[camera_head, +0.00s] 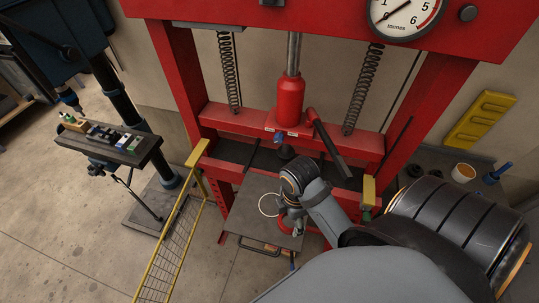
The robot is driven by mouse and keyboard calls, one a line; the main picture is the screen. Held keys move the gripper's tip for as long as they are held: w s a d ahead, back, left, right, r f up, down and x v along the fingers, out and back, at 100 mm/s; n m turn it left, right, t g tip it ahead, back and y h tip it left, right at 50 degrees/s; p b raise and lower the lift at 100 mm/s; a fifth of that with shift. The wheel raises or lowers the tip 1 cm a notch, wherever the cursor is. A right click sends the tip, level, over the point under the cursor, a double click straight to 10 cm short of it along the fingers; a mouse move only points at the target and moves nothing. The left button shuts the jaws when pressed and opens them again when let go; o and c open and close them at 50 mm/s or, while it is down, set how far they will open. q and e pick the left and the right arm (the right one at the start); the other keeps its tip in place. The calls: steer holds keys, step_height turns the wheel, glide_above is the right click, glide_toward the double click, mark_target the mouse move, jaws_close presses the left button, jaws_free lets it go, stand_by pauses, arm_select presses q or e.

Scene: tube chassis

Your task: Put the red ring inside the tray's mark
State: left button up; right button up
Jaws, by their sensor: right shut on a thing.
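My right gripper (289,220) reaches down over a grey tray-like surface (245,218) in front of the red press. It is shut on a small red thing, which looks like the red ring (284,228); my gripper and wrist hide part of it. The tray's mark is a thin white circle (261,209) on the grey surface, just left of my gripper, and its right side is partly covered. The red ring shows to the lower right of the circle. I cannot tell its height above the surface. My left gripper is not in view.
The red press frame (187,85) with springs and a black lever (328,145) stands close behind. A yellow mesh guard (170,250) is at the left. A drill-press table (110,138) holds small items. An orange-white cup (463,172) stands at the right.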

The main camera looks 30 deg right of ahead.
steer(key=w+d+f+b, duration=0.1)
steer(key=w+f+b, duration=0.15)
steer(key=w, duration=0.35)
steer(key=p, duration=0.2)
glide_above(272, 205)
step_height(272, 205, down, 6)
steer(key=shift+s+r, duration=0.1)
steer(key=shift+s, duration=0.05)
steer(key=shift+f, duration=0.5)
steer(key=f+p, duration=0.1)
steer(key=f, duration=0.2)
steer(key=shift+w+p, duration=0.3)
steer(key=shift+p, duration=0.1)
steer(key=shift+s+f, duration=0.1)
steer(key=shift+f, duration=0.05)
steer(key=o, duration=0.8)
steer(key=shift+f, duration=0.1)
steer(key=o, duration=0.5)
steer(key=shift+c, duration=0.2)
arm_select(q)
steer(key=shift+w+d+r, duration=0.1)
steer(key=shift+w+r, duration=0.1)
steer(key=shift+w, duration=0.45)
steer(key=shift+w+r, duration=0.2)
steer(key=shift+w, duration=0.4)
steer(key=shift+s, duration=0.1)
